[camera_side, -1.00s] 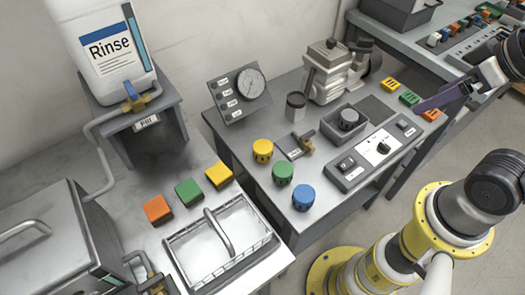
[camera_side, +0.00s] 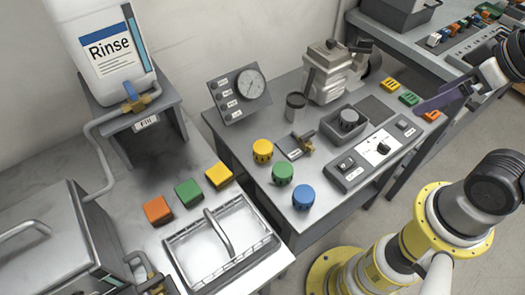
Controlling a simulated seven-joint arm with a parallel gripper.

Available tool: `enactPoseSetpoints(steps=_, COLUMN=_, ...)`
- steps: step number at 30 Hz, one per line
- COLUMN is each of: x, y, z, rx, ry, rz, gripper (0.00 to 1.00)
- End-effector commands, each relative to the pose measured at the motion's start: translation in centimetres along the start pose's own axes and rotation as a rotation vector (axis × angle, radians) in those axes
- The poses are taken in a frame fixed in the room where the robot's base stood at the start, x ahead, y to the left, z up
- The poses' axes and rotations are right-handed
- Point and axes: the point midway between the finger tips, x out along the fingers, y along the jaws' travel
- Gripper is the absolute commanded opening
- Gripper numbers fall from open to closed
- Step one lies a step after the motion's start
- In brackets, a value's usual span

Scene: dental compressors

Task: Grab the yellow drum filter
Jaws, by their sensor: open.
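The yellow drum filter (camera_side: 262,151) is a short ribbed cylinder standing upright on the grey bench, left of a small valve fitting. A green drum (camera_side: 282,173) and a blue drum (camera_side: 303,197) stand in a row in front of it. My gripper (camera_side: 422,106) is at the right, with a long purple finger pointing left over the bench's right end. It is open and well apart from the yellow drum. Its far side is hard to make out.
Between gripper and yellow drum stand a grey tray with a dark drum (camera_side: 348,120) and a control panel (camera_side: 374,153). A gauge panel (camera_side: 238,93) and compressor (camera_side: 328,72) stand behind. Flat yellow, green and orange blocks (camera_side: 409,98) lie near my gripper.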

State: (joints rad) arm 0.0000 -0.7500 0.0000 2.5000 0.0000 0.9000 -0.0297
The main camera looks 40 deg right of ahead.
Motion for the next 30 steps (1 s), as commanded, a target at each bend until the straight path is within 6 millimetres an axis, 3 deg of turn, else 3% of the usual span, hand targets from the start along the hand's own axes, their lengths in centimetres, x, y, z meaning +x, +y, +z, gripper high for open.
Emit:
enactPoseSetpoints(steps=5, x=-0.6, y=-0.5, z=-1.1, rx=-0.222, ry=0.034, rz=-0.019, gripper=0.99)
enactPoseSetpoints(steps=9, x=-1.4, y=-1.7, z=-4.8, rx=-0.496, ry=0.078, rz=-0.064, gripper=0.99)
enactPoseSetpoints(steps=14, x=-0.1, y=-3.5, z=-10.0, rx=-0.810, ry=0.092, rz=-0.144, gripper=0.99)
enactPoseSetpoints(steps=17, x=2.1, y=-5.0, z=-13.6, rx=-0.997, ry=0.096, rz=-0.211, gripper=0.99)
enactPoseSetpoints(steps=22, x=7.9, y=-7.4, z=-18.3, rx=-1.249, ry=0.103, rz=-0.332, gripper=0.99)
enactPoseSetpoints(steps=26, x=13.5, y=-9.3, z=-20.4, rx=-1.370, ry=0.099, rz=-0.428, gripper=0.99)
enactPoseSetpoints(steps=30, x=20.0, y=-11.1, z=-20.5, rx=-1.421, ry=0.068, rz=-0.531, gripper=0.99)
